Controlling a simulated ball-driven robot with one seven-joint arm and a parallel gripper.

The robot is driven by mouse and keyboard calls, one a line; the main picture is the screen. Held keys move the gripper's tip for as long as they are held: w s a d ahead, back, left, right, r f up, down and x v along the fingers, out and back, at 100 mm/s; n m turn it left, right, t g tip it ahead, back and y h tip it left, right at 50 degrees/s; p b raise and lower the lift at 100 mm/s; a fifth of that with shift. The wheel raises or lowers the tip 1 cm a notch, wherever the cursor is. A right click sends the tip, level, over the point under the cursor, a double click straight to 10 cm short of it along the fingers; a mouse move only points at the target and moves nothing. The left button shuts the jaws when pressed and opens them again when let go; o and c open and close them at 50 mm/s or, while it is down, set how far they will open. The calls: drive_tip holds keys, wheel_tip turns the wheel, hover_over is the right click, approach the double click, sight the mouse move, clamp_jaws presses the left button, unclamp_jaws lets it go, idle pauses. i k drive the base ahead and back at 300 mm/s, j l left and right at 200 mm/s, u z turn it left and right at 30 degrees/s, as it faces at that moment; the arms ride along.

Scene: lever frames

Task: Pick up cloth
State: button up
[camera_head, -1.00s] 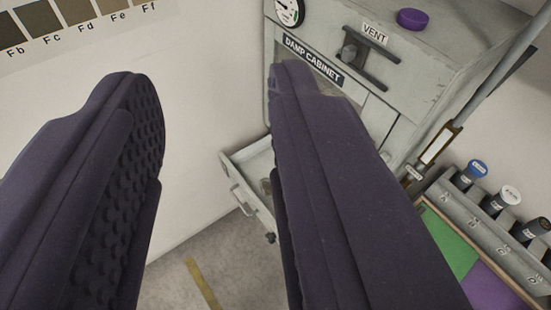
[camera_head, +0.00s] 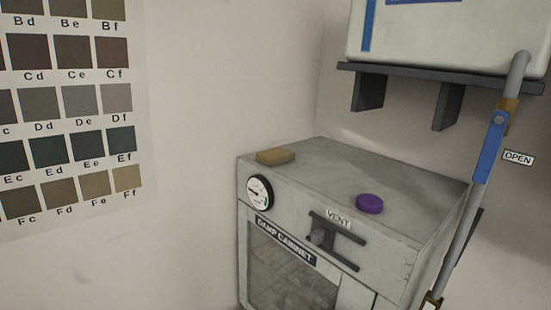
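No other cloth-like thing shows. My gripper is not in view now, so its state and its distance from the tan piece do not show.
A purple round cap (camera_head: 369,203) sits on the cabinet top, which is otherwise bare. A white tank (camera_head: 440,40) on a dark shelf (camera_head: 430,80) overhangs behind. A pipe with a blue lever (camera_head: 489,148) runs down the right. A colour chart (camera_head: 70,100) hangs left.

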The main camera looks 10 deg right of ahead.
sight(277, 156)
drive_tip(key=i+j, duration=0.2)
drive_tip(key=i, duration=0.25)
drive_tip(key=i+j, duration=0.15)
drive_tip(key=i, duration=0.25)
drive_tip(key=i+j, duration=0.2)
drive_tip(key=i, duration=0.25)
drive_tip(key=i+j+u, duration=0.1)
drive_tip(key=i, duration=0.3)
drive_tip(key=i+j, duration=0.1)
drive_tip(key=i, duration=0.4)
